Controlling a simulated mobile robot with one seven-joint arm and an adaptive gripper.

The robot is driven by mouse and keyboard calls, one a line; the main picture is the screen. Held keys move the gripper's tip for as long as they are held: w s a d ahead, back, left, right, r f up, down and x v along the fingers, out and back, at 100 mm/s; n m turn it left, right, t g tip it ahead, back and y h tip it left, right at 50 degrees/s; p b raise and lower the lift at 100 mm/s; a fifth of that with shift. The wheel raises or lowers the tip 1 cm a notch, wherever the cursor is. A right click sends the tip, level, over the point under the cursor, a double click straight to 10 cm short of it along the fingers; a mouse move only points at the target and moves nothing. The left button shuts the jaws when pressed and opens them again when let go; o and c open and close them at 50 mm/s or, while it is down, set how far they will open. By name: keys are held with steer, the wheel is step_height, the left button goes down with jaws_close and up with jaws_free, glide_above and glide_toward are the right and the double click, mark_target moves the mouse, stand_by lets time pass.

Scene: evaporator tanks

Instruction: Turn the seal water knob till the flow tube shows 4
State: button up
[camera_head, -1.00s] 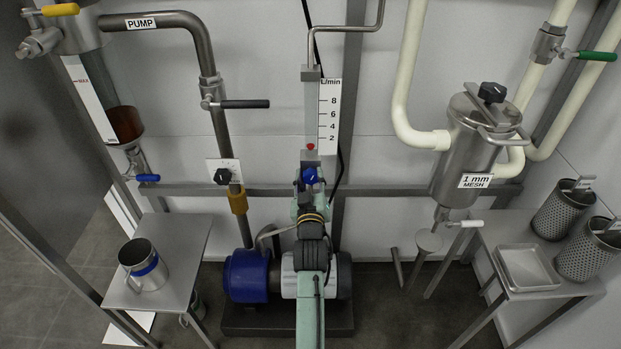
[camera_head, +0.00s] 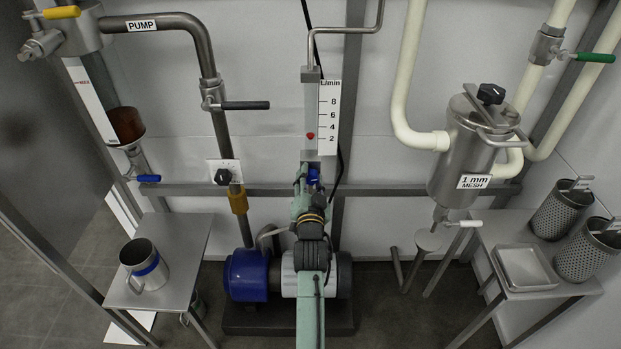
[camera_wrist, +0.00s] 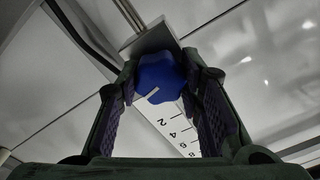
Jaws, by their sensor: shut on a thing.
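The blue seal water knob (camera_wrist: 160,78) sits between my two fingers in the wrist view, its pale pointer line visible. My gripper (camera_wrist: 160,82) is shut on it. In the head view the knob (camera_head: 313,176) is mostly hidden behind my gripper (camera_head: 308,174). The clear flow tube (camera_head: 311,105) stands upright above the knob, beside a white L/min scale (camera_head: 329,115) marked 2, 4, 6 and 8. The red float (camera_head: 310,135) is in the lower tube, level with or slightly above the 2 mark.
A side table with a steel jug (camera_head: 145,268) is at left. A mesh strainer (camera_head: 470,150) hangs at right. A horizontal rail (camera_head: 400,189) runs behind the knob.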

steer(key=shift+m, duration=1.6)
steer(key=o, duration=1.2)
steer(key=shift+c, duration=0.2)
steer(key=s, duration=0.7)
steer(key=shift+s, duration=0.25)
